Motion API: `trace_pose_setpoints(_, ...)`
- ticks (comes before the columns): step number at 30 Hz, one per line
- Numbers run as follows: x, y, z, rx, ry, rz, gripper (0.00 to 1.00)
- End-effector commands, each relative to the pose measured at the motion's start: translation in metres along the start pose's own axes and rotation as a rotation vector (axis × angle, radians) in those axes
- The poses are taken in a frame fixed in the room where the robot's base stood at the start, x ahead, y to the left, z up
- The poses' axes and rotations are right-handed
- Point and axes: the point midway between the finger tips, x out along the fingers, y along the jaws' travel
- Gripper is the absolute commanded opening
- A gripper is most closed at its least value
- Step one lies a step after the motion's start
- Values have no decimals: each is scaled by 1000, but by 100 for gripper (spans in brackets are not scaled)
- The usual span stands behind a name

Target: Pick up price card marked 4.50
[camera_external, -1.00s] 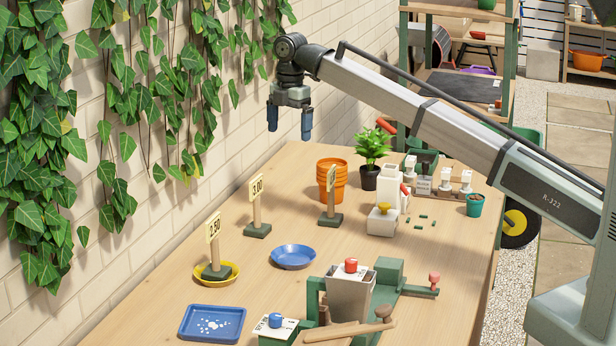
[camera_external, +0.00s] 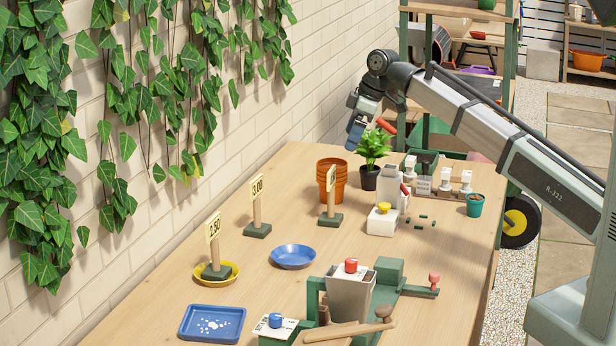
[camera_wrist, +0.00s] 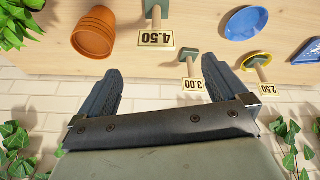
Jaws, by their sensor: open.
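The price card marked 4.50 (camera_wrist: 156,39) is a cream plate on a wooden post, upside down in the wrist view, at top centre. In the outside view it is the small card (camera_external: 331,178) on a green base, beside the terracotta pots, its number too small to read. The 3.00 card (camera_external: 257,186) and 2.50 card (camera_external: 213,229) stand left of it; the wrist view also shows the 3.00 card (camera_wrist: 193,85) and 2.50 card (camera_wrist: 258,88). My gripper (camera_external: 356,136) is open and empty, in the air near the potted plant. In the wrist view, the 4.50 card lies beyond its spread fingers (camera_wrist: 165,88).
Stacked terracotta pots (camera_external: 332,180) stand right beside the 4.50 card, with a leafy plant (camera_external: 371,147) behind. A white dispenser (camera_external: 388,200) is to the right. A blue dish (camera_external: 293,257) and a yellow saucer (camera_external: 232,279) are nearer. The ivy-covered wall (camera_external: 150,190) borders the table's left.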

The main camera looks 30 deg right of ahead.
Motion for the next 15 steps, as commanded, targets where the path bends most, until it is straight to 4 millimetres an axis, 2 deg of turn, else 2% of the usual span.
trace_pose_setpoints(3, 0, 3, -4, 118, 18, 11, 100)
trace_pose_setpoints(8, 2, 3, -4, 195, 19, 11, 100)
trace_pose_setpoints(11, 10, 3, -4, 205, 18, 11, 100)
trace_pose_setpoints(15, 32, 3, -4, 204, 17, 10, 100)
